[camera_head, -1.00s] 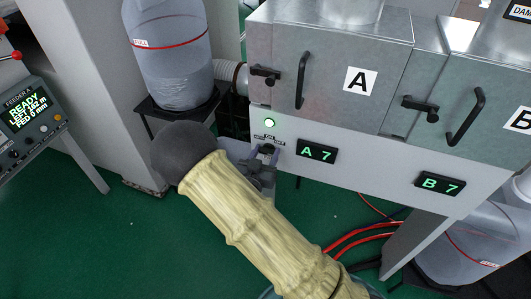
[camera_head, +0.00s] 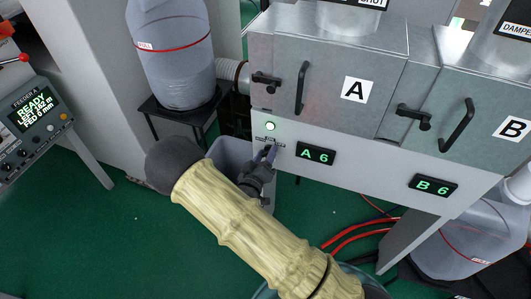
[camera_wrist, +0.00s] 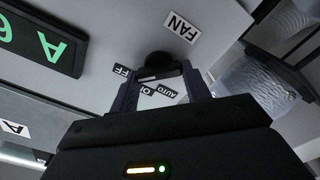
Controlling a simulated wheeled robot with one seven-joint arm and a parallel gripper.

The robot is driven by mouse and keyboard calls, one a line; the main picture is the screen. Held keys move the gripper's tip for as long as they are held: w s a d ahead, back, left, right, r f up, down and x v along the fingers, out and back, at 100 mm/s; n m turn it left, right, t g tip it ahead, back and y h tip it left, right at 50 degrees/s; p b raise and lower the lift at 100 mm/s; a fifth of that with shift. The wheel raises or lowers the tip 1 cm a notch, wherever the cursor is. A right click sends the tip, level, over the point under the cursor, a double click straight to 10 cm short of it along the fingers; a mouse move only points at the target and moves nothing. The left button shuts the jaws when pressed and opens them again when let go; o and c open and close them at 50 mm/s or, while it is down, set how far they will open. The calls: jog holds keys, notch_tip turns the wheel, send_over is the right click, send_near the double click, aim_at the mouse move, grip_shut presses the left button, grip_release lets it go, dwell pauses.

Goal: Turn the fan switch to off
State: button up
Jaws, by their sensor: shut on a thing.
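The fan switch (camera_wrist: 160,67) is a black knob on the light grey panel, under a FAN label (camera_wrist: 182,27) in the wrist view. OFF, ON and AUTO labels lie around it, partly covered by my fingers. My gripper (camera_wrist: 164,82) has one finger on each side of the knob's bar and is shut on it. In the head view my gripper (camera_head: 266,152) meets the panel below the lit green-white lamp (camera_head: 270,126). The knob is mostly hidden there, and I cannot tell which position it points to.
Display A (camera_head: 316,155) reads A 6 and display B (camera_head: 433,186) reads B 6. Door A (camera_head: 320,85) with its handle is above. A grey bin (camera_head: 230,155) stands behind my gripper. A large bottle (camera_head: 170,55) sits on a black stand to the left.

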dwell(0.5)
jog(key=o, duration=1)
jog(key=v, duration=1.7)
jog(key=shift+s+b, duration=0.25)
jog(key=shift+b, duration=0.1)
jog(key=shift+w+a, duration=0.1)
